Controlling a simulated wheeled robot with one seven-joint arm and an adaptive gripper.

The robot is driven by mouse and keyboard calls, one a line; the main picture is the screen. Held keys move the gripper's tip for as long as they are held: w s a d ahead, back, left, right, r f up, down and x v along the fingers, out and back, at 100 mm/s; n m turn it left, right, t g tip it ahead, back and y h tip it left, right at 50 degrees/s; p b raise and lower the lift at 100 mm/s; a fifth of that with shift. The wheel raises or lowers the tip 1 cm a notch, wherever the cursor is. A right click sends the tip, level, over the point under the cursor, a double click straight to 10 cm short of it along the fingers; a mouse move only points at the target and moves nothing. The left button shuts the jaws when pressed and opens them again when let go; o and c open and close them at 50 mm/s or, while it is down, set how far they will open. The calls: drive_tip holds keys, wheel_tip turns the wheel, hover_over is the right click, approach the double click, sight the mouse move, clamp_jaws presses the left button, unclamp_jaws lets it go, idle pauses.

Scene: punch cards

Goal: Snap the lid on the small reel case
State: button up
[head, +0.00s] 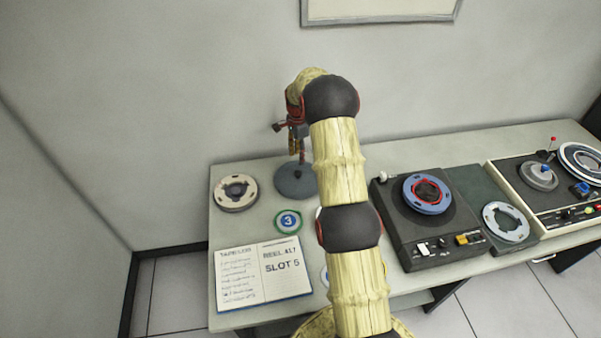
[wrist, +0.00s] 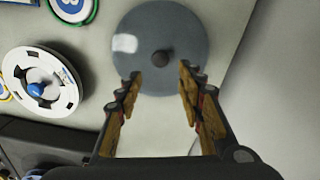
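A round blue-grey case or lid (head: 293,184) with a dark central knob lies on the table below my gripper (head: 298,150). The wrist view shows it as a disc (wrist: 186,30) with a white patch and the knob (wrist: 163,58). I cannot tell whether it is a lone lid or a lid on a case. In the wrist view my gripper (wrist: 160,74) is open, its fingers spread on either side below the knob, with nothing visible between them. A white reel or case with a blue hub (wrist: 62,97) lies beside the disc; my arm hides most of it in the head view.
A beige reel (head: 235,193) lies at the table's left end. A green-ringed badge marked 3 (head: 288,221) and an open notebook (head: 263,273) lie in front. A tape deck (head: 425,235) stands to the right. The wall is close behind.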

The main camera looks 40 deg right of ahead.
sight(298, 172)
drive_tip(key=shift+w+f+m+b, duration=0.1)
drive_tip(key=shift+f+m+b, duration=0.55)
drive_tip(key=shift+f, duration=1.05)
drive_tip(key=shift+s+f+m+b, duration=0.1)
drive_tip(key=shift+f+m+b, duration=0.25)
drive_tip(key=shift+f+b, duration=1)
drive_tip(key=shift+w+f+m+b, duration=0.1)
drive_tip(key=shift+f+m+b, duration=0.4)
drive_tip(key=shift+f, duration=1.55)
drive_tip(key=shift+c, duration=0.6)
drive_tip(key=c, duration=0.7)
drive_tip(key=shift+r, duration=0.1)
drive_tip(key=shift+c, duration=0.4)
drive_tip(key=shift+r+p, duration=1.85)
drive_tip(key=shift+r, duration=1.6)
drive_tip(key=shift+r, duration=0.1)
